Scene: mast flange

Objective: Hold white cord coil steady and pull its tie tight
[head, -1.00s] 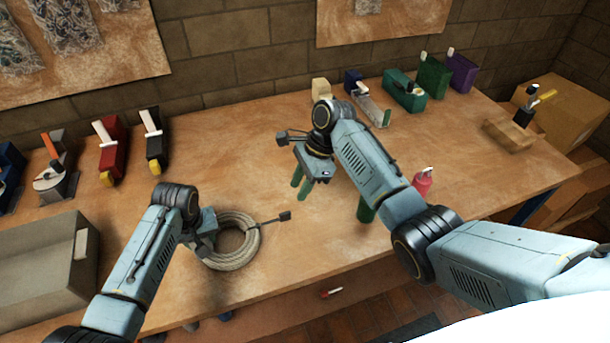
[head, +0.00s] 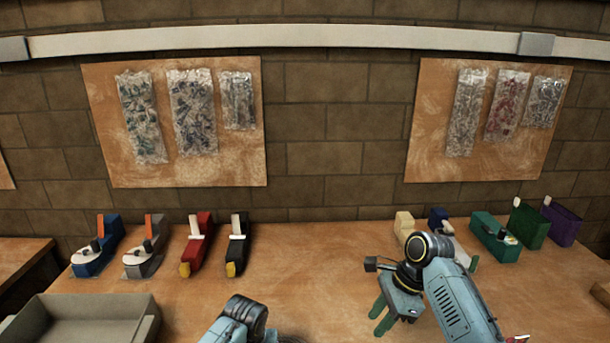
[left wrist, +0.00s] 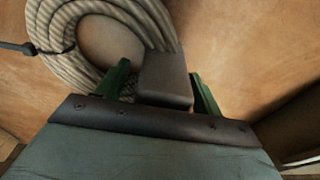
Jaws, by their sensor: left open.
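The white cord coil (left wrist: 62,25) lies on the workbench in the left wrist view, at the upper left. A thin dark tie (left wrist: 35,49) reaches out from its left side, partly out of frame. My left gripper (left wrist: 163,80) is open, its green fingers apart, the left one over the coil's edge. A dark block shows between the fingers and hides part of the coil; I cannot tell whether a finger touches the cord. The head view does not show the coil. There my right gripper (head: 381,316) is open and empty above the bench, its green fingers pointing down.
A grey tray (head: 140,313) stands at the left. Several tools, including a red one (head: 197,245) and a black one (head: 237,245), line the back. Green (head: 494,238) and purple (head: 562,222) holders stand at the right. The bench's middle (head: 310,265) is clear.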

